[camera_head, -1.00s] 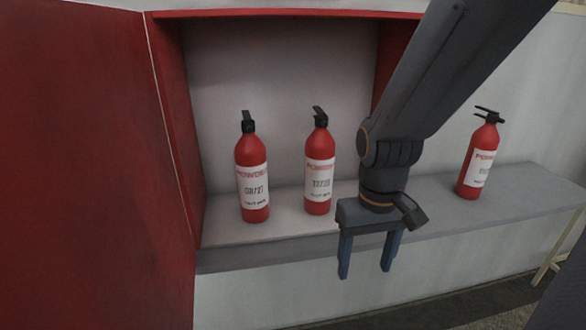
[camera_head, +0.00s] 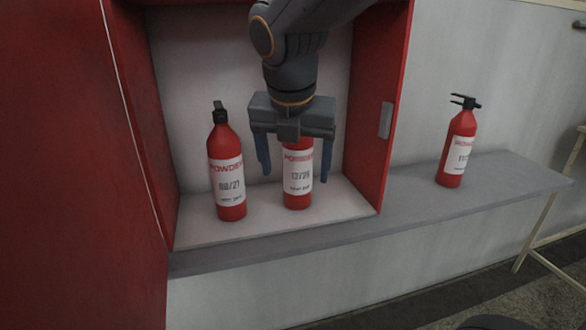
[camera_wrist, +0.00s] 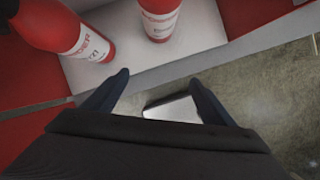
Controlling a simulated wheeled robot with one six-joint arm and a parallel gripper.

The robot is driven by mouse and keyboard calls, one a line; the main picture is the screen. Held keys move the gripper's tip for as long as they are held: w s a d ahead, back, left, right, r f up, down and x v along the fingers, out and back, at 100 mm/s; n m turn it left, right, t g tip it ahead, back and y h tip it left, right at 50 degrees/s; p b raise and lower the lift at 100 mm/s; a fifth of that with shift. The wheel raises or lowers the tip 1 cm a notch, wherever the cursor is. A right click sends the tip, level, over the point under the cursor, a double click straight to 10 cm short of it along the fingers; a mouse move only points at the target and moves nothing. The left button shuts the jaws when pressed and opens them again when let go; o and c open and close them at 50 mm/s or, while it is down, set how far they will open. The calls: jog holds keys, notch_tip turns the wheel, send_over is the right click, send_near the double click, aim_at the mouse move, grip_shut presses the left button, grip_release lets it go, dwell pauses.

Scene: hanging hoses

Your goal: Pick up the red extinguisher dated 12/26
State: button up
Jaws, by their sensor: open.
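The red extinguisher dated 12/26 (camera_head: 298,183) stands upright in the red cabinet, on the right side of its floor. Its top is hidden behind my gripper (camera_head: 296,172) in the head view. My gripper is open and empty, fingers pointing down, in front of the extinguisher. In the wrist view the extinguisher (camera_wrist: 160,18) stands beyond the open fingers (camera_wrist: 160,85), apart from them, with its upper part cut off. A second red extinguisher, dated 08/21 or 08/27 (camera_head: 228,172), stands to its left in the cabinet and also shows in the wrist view (camera_wrist: 62,28).
A third red extinguisher (camera_head: 457,148) stands outside the cabinet on the grey shelf (camera_head: 420,215), its date hard to read. The red cabinet door (camera_head: 70,170) is open at the left. The cabinet's right wall (camera_head: 381,110) stands close to my gripper.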

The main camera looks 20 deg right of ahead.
aim_at(297, 152)
jog(key=shift+n, duration=0.7)
jog(key=shift+w+d+f, duration=0.65)
jog(key=shift+w+d, duration=0.1)
jog(key=shift+w, duration=1.45)
jog(key=shift+w+d+f, duration=0.7)
jog(key=shift+w+d, duration=0.05)
jog(key=shift+w, duration=1.45)
jog(key=shift+w+d+f, duration=0.65)
jog(key=shift+w+d, duration=0.1)
jog(key=shift+w, duration=1.45)
jog(key=shift+c, duration=0.5)
jog(key=c, duration=1.8)
jog(key=shift+r, duration=0.1)
grip_shut()
jog(key=shift+w, duration=0.1)
